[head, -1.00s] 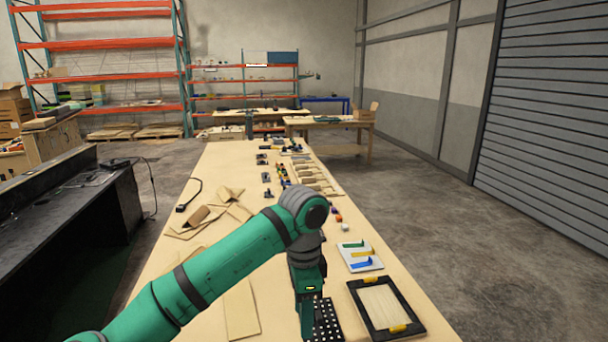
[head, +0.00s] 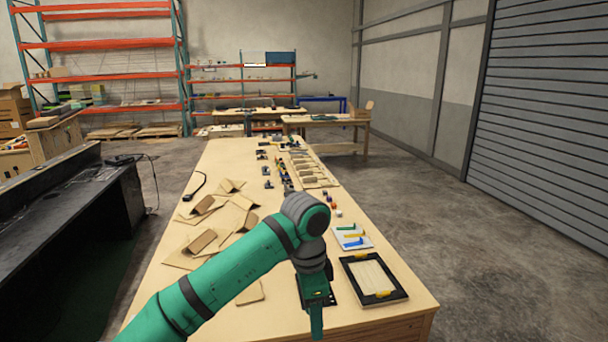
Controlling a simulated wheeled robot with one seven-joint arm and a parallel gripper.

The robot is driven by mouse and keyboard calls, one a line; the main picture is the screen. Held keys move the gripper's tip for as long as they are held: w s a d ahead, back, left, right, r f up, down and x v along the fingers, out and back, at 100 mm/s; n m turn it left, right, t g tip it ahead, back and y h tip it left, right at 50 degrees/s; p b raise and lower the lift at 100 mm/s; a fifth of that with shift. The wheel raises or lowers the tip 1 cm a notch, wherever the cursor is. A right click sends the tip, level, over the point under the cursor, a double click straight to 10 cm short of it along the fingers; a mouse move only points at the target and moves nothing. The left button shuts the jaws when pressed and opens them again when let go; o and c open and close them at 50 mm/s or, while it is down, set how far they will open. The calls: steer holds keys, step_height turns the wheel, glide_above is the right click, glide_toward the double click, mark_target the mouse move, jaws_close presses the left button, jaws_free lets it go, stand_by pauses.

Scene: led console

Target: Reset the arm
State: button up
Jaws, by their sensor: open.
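My green arm reaches in from the bottom of the head view over a long light wooden table. My gripper (head: 316,318) points down above the near part of the table. I see it mostly edge-on, and nothing shows in it. A dark console board (head: 334,297) is largely hidden behind my gripper, with only its edge showing.
A black-framed tray (head: 373,278) with yellow clips lies right of my gripper. Behind it is a white board (head: 350,236) with coloured pieces. Cardboard pieces (head: 200,240) lie on the left. Several small parts and blocks sit farther back. A dark bench (head: 70,215) stands at left.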

steer(key=d+f+n+t+h, duration=0.2)
steer(key=d+h, duration=0.2)
steer(key=d, duration=0.4)
steer(key=w+d+f+n+t+h, duration=0.1)
steer(key=d+f+t+h, duration=0.2)
steer(key=d, duration=0.6)
steer(key=d+f+n+t+h, duration=0.1)
steer(key=d+f+n+h, duration=0.1)
steer(key=d+h, duration=0.45)
steer(key=s+a+f+n+t+y, duration=0.5)
steer(key=s+a+f+n, duration=0.15)
steer(key=s+f, duration=0.25)
steer(key=s+a+f+n+t+y, duration=0.4)
steer(key=s+a+f+n+y, duration=0.1)
steer(key=s+f+n, duration=0.3)
steer(key=s+a+m+y, duration=0.2)
steer(key=s+a, duration=0.5)
steer(key=s, duration=0.5)
steer(key=s+a+m+y, duration=0.1)
steer(key=s+a+y, duration=0.1)
steer(key=s+a, duration=0.5)
steer(key=s, duration=0.6)
steer(key=shift+r+m, duration=0.3)
steer(key=shift+m, duration=0.05)
